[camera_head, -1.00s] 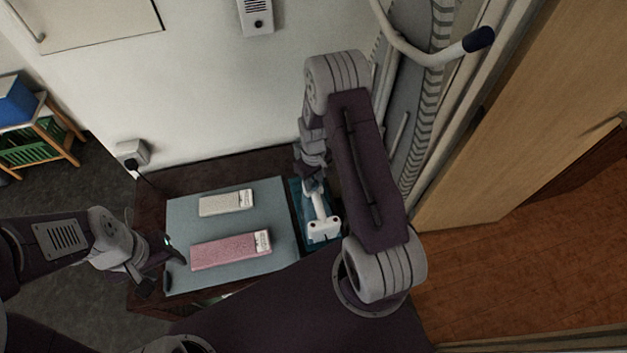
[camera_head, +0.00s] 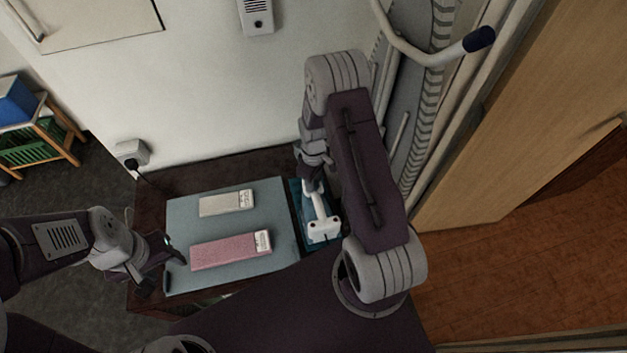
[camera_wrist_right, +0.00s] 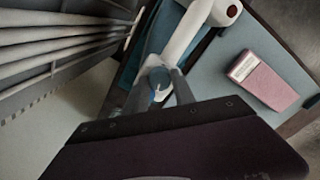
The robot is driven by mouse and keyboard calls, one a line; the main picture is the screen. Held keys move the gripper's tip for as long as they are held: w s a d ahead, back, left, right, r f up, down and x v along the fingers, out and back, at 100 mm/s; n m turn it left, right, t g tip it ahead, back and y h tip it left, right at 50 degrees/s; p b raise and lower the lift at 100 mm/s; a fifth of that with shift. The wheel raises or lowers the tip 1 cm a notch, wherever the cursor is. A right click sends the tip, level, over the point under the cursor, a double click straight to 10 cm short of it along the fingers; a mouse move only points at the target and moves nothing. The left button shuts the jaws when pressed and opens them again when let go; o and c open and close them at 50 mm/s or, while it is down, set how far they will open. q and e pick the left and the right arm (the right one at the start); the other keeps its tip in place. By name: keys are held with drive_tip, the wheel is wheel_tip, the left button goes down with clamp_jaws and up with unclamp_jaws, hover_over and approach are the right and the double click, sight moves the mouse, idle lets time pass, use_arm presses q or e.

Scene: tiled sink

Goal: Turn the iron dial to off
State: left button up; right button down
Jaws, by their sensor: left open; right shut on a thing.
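The iron (camera_head: 322,230) has a white handle and body and rests on a blue-teal base at the right end of the board. In the right wrist view, its white arm (camera_wrist_right: 188,35) ends in a red dot, and a round grey-blue dial (camera_wrist_right: 158,76) sits at the near end. My right gripper (camera_head: 311,187) reaches down to the iron's far end. In the wrist view its fingers (camera_wrist_right: 159,88) are closed around the dial; the dial's setting cannot be read. My left gripper (camera_head: 165,262) is open and empty at the board's left edge.
A grey-blue board (camera_head: 270,190) lies on a dark table (camera_head: 150,205). On it are a white box (camera_head: 222,204) and a pink box (camera_head: 225,251). A wall socket (camera_head: 131,152) with a black plug and cord is at the left. A wall is behind; a ribbed pipe (camera_head: 425,110) stands to the right.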

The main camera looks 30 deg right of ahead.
drive_tip(key=c, duration=1)
unclamp_jaws()
drive_tip(key=shift+c, duration=0.2)
wheel_tip(320, 180, up, 9)
drive_tip(key=b, duration=0.1)
